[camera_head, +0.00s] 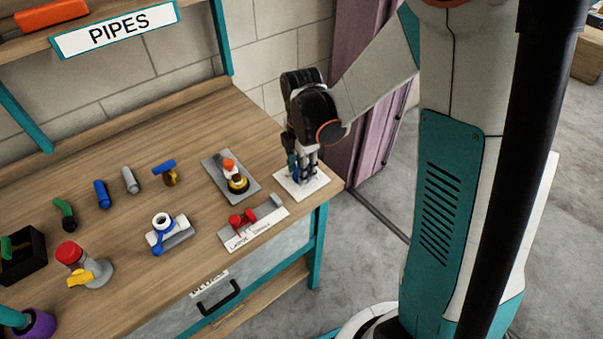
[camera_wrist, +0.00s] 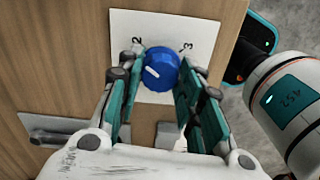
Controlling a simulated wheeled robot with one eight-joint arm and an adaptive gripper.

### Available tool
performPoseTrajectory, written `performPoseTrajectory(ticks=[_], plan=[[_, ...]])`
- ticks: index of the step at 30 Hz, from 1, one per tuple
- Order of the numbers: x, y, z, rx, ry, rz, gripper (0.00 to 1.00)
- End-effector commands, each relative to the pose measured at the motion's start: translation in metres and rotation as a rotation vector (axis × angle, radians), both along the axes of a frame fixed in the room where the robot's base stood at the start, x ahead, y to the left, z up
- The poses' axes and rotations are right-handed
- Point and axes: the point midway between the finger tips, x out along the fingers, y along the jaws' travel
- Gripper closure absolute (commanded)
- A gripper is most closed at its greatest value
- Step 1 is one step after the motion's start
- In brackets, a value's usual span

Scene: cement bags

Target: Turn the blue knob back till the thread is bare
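The blue knob (camera_wrist: 161,68) sits on a white plate (camera_wrist: 195,30) marked with numerals, of which 2 and 3 show in the wrist view. A pale mark line crosses its top. My gripper (camera_wrist: 159,72) points down with one finger on each side of the knob. The right finger appears to touch it; whether the left finger touches is unclear. In the head view, my gripper (camera_head: 303,172) is over the white plate (camera_head: 318,181) at the bench's right corner, and only a little blue shows between the fingers. No thread is visible under the knob.
To the left on the wooden bench (camera_head: 120,225) stand a grey plate (camera_head: 216,164) with a red, white and yellow fitting, a plate with red parts (camera_head: 243,219), a blue-handled valve (camera_head: 163,233) and several loose pipe pieces. The bench's right edge is close to my gripper.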

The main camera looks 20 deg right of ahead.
Motion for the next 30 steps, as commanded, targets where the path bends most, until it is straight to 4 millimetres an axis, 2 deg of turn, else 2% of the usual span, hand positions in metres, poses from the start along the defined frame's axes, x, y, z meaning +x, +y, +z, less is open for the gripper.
performPoseTrajectory(ticks=[2,3,6,10,19,30], plan=[[0.0002,0.0,0.0,0.0,0.0,0.0,0.76],[0.0002,0.0,0.0,0.0,0.0,0.0,0.71],[0.0002,0.0,0.0,0.0,-0.001,0.0,0.89],[0.0002,0.0,-0.0002,0.0,-0.001,0.03,0.89],[0.0003,0.0002,-0.0005,0.0,-0.001,0.322,0.89],[0.0003,0.0002,-0.0001,0.0,-0.001,0.362,0.89]])
